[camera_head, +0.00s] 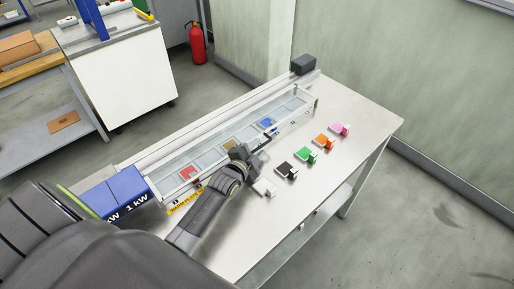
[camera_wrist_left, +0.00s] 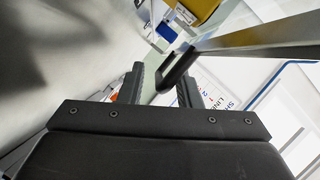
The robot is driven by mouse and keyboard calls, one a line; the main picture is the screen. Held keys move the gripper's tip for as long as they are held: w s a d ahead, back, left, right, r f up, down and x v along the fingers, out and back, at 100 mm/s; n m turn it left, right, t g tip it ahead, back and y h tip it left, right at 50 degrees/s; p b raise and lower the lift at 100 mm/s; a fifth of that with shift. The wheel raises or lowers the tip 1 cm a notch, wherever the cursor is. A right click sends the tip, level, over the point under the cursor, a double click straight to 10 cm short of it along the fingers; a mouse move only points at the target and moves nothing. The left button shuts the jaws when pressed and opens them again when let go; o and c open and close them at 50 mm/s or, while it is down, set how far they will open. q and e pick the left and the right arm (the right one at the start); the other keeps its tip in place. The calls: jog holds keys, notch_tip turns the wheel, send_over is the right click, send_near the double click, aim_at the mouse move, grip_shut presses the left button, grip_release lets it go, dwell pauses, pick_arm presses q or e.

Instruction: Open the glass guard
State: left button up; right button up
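The glass guard (camera_head: 210,157) is a long clear cover over a row of bays on the table. It looks closed in the head view, with red, yellow and blue pieces visible through it. My left gripper (camera_head: 263,143) is at the guard's near side, around the middle of its length. In the left wrist view my left gripper (camera_wrist_left: 162,88) has its fingers apart. A grey bar with a black end (camera_wrist_left: 178,70) reaches close to the right finger; I cannot tell whether they touch. No held object shows. My right gripper is not in view.
White, black (camera_head: 286,171), green (camera_head: 307,155), orange (camera_head: 324,141) and pink (camera_head: 340,129) blocks stand in a row on the table (camera_head: 372,121), right of the guard. Blue 1 kW boxes (camera_head: 127,184) are at the guard's left end. A dark box (camera_head: 303,64) is at its far end.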

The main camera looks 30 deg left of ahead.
pick_arm(q)
jog(key=shift+w, duration=0.15)
grip_shut()
jog(key=shift+w, duration=0.1)
dwell(0.3)
